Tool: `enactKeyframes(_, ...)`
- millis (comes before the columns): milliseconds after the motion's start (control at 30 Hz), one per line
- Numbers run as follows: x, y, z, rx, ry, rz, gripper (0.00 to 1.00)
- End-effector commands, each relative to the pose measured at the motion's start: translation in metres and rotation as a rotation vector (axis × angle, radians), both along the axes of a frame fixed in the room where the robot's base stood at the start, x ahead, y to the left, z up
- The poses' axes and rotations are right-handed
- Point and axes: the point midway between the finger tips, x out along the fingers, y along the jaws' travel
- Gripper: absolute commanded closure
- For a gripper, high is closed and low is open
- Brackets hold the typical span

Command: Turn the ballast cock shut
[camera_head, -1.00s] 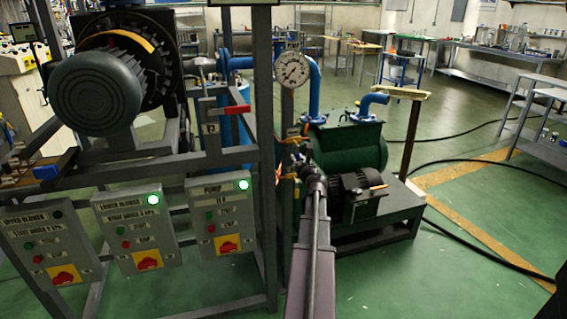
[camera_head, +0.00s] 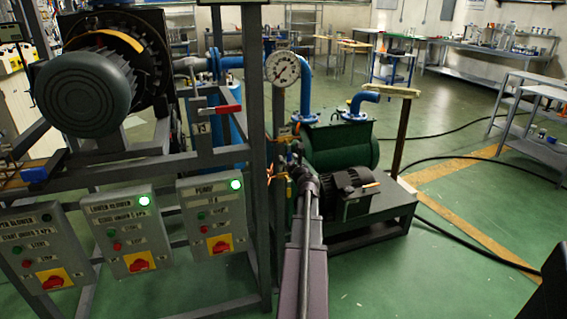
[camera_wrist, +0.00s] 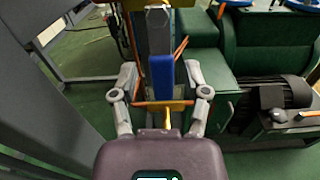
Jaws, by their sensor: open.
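In the wrist view, a blue upright handle-like piece (camera_wrist: 162,78) stands between the fingers of my gripper (camera_wrist: 161,73), with an orange crossbar (camera_wrist: 147,103) just below it. I take this to be the ballast cock, but cannot be sure. The fingers are spread on either side of it, and a gap shows at each side. In the head view, my gripper (camera_head: 294,160) is small and dark at the far end of my arm, beside the pump frame. A copper-orange piece (camera_head: 270,173) shows just left of it. The cock itself is not clear there.
A green pump (camera_head: 340,145) with a dark motor (camera_head: 350,190) stands right of my arm. A round gauge (camera_head: 282,69) sits above on the grey frame (camera_head: 255,150). Control boxes (camera_head: 211,217) hang at left. Open green floor and black hoses lie at right.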

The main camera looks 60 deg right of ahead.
Motion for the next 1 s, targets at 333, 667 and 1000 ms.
enactKeyframes(333, -0.019, 0.016, 0.000, 0.000, 0.000, 0.000, 0.40)
enactKeyframes(667, -0.060, 0.048, 0.000, 0.001, 0.001, 0.000, 0.40)
enactKeyframes(1000, -0.092, 0.070, 0.000, 0.001, 0.001, -0.001, 0.40)
